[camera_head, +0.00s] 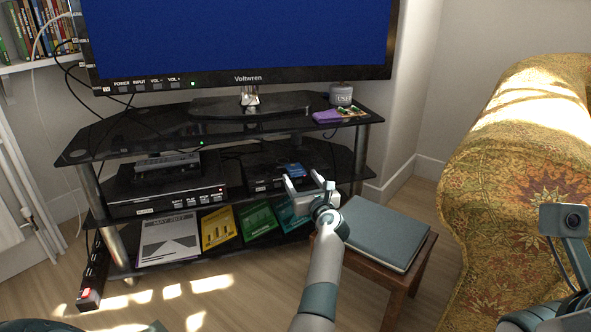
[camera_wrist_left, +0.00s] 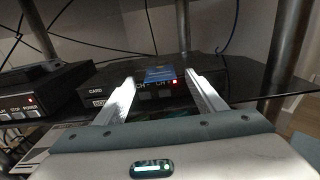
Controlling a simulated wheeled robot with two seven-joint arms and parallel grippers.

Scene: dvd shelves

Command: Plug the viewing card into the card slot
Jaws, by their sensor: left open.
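The viewing card looks like the small blue card (camera_head: 293,170) at the top front edge of the black box on the middle shelf; it also shows in the left wrist view (camera_wrist_left: 160,74). The box (camera_head: 262,181) has a "CARD" label (camera_wrist_left: 97,92) at the left of its front; the slot opening itself is too dark to make out. My left gripper (camera_head: 304,180) is open and empty in front of the box. In the left wrist view its fingers (camera_wrist_left: 160,84) point at the box, with the blue card between and beyond the tips. My right gripper's fingers are outside the view.
A second black player (camera_head: 165,190) stands left on the same glass shelf. Coloured cases (camera_head: 258,220) lie on the shelf below. A metal post (camera_head: 361,155) and a stool with a grey book (camera_head: 385,232) are at the right. The glass shelf above limits height.

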